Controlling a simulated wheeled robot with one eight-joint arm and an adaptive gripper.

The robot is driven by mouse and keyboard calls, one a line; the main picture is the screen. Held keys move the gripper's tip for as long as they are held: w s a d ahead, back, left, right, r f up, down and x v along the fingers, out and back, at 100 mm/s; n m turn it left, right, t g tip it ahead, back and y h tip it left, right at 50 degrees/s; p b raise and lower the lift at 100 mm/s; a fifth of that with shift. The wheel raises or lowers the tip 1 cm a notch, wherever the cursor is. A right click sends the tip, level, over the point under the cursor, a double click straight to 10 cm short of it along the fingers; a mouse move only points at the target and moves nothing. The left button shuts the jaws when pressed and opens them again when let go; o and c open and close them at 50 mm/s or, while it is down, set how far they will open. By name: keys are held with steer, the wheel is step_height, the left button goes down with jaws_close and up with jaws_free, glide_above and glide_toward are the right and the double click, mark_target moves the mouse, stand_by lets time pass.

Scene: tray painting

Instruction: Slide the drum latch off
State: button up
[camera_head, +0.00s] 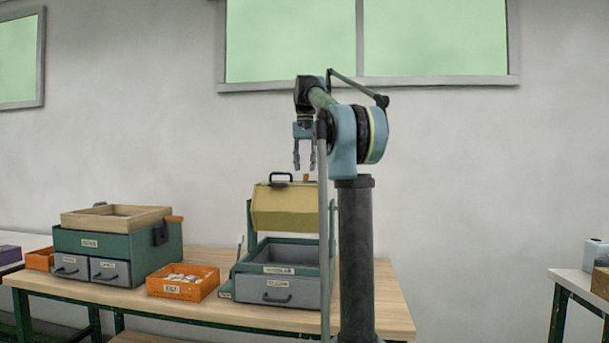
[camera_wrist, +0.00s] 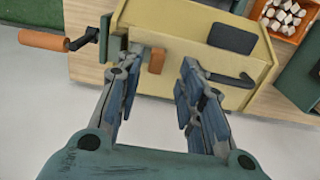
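The yellow drum (camera_head: 290,208) hangs in a green frame above an open grey bin; its yellow face also fills the upper middle of the wrist view (camera_wrist: 185,30). A small orange block (camera_wrist: 157,60), which looks like the drum latch, is at the drum's edge; in the head view its top (camera_head: 306,177) shows at the drum's upper right. My gripper (camera_head: 304,163) points down above it, open and empty. In the wrist view the block appears between my parted fingertips (camera_wrist: 161,62); I cannot tell the height gap. My arm hides the drum's right end in the head view.
A black handle (camera_wrist: 232,79) and a dark plate (camera_wrist: 232,38) are on the drum. A crank with an orange grip (camera_wrist: 45,40) sticks out beside it. An orange crate of pale pieces (camera_head: 182,282) and a green drawer unit (camera_head: 124,243) stand left on the table.

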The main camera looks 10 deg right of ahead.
step_height(320, 180, up, 9)
steer(key=shift+f, duration=0.15)
stand_by(0.4)
stand_by(0.4)
